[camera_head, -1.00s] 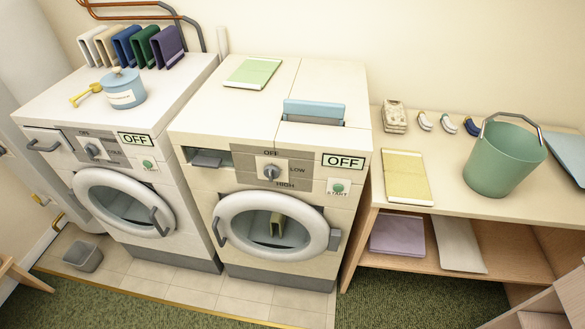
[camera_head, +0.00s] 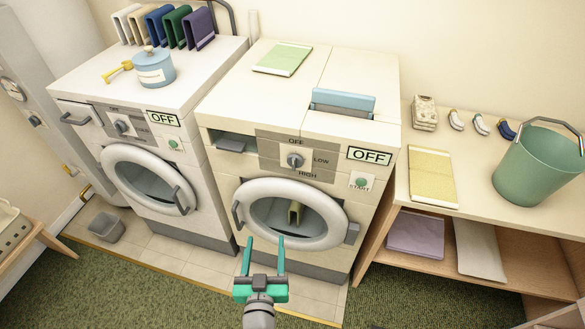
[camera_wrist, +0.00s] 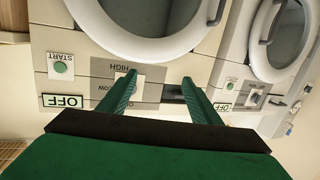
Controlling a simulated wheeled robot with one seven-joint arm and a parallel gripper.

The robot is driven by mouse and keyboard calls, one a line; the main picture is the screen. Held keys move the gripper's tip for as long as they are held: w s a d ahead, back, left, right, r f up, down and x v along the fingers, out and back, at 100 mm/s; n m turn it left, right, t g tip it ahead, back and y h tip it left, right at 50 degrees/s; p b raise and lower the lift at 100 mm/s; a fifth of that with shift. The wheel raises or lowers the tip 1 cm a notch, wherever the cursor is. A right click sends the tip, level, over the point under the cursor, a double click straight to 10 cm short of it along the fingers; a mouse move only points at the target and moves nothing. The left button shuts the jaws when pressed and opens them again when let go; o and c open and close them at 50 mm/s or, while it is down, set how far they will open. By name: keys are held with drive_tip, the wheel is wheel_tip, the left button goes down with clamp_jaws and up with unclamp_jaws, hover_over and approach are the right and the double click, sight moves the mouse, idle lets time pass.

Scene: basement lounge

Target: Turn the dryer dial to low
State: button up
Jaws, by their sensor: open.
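The dryer (camera_head: 330,185) is the white machine on the right, with OFF, LOW and HIGH marked around its grey dial (camera_head: 295,160). Its display (camera_head: 369,156) reads OFF, and a green START button (camera_head: 360,182) sits below it. My gripper (camera_head: 264,240) is open and empty, in front of and lower than the dial in the head view. In the wrist view the panel appears upside down, and the open fingers (camera_wrist: 158,78) overlap it. One finger covers most of the dial there, and I cannot see contact.
A second machine (camera_head: 150,155) with its own dial (camera_head: 122,127) stands to the left, its display also OFF. The dryer's round door (camera_head: 262,238) is closed below the panel. A wooden table (camera_head: 480,200) with a green bucket (camera_head: 537,165) stands right. Green carpet lies in front.

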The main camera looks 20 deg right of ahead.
sight(293, 167)
drive_tip(key=w+d+r+m+h, duration=0.3)
drive_tip(key=w+d+r+h, duration=0.2)
drive_tip(key=w+d+r, duration=0.3)
drive_tip(key=shift+g, duration=0.3)
drive_tip(key=x, duration=0.7)
drive_tip(key=r+x, duration=0.1)
drive_tip(key=x, duration=0.2)
drive_tip(key=shift+w+a+r, duration=0.1)
drive_tip(key=shift+w+a, duration=0.05)
drive_tip(key=shift+w, duration=0.2)
drive_tip(key=c, duration=1)
